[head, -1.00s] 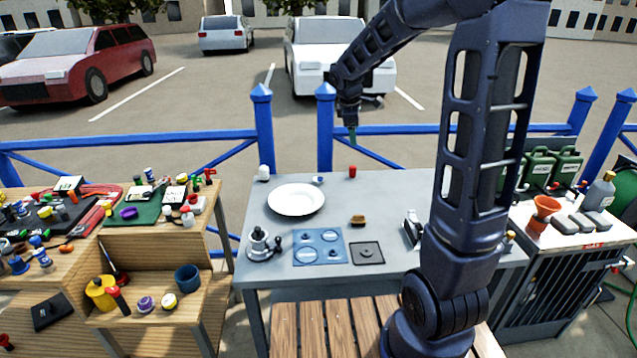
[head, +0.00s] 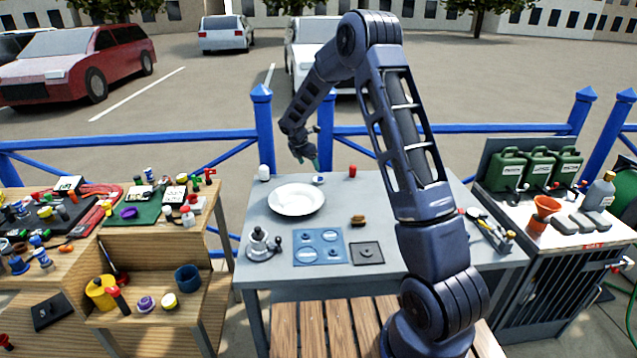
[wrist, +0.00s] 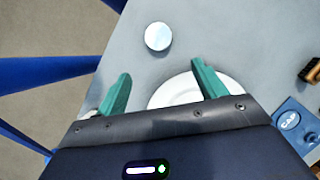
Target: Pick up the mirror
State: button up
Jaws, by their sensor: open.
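A small round pale disc, which looks like the mirror (head: 318,179), lies on the grey table near its far edge, just right of the white plate. In the wrist view the mirror (wrist: 158,36) is a bright disc with a thin rim, lying beyond the fingertips. My gripper (head: 314,164) hangs above the far edge of the table, by the mirror. In the wrist view my gripper (wrist: 162,68) is open, with its two green fingers apart and nothing between them.
The white plate (head: 296,200) lies close by, partly under my fingers in the wrist view. A white jar (head: 264,172) and a red item (head: 352,171) flank the mirror. A brown brush (head: 358,220) and blue mat (head: 320,247) lie nearer. A blue fence (head: 265,130) stands behind.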

send_over(318, 179)
jog(key=s+a, duration=0.3)
notch_tip(318, 179, down, 6)
jog(key=shift+w+r, duration=0.15)
jog(key=shift+r, duration=0.1)
jog(key=f, duration=0.1)
jog(key=w+d+f, duration=0.1)
jog(key=d+f, duration=0.1)
jog(key=shift+w+d+f, duration=0.2)
jog(key=shift+w, duration=0.2)
jog(key=shift+w+d+f, duration=0.1)
jog(key=shift+w+f, duration=0.05)
jog(key=shift+f, duration=0.25)
jog(key=shift+c, duration=0.2)
jog(key=c, duration=1)
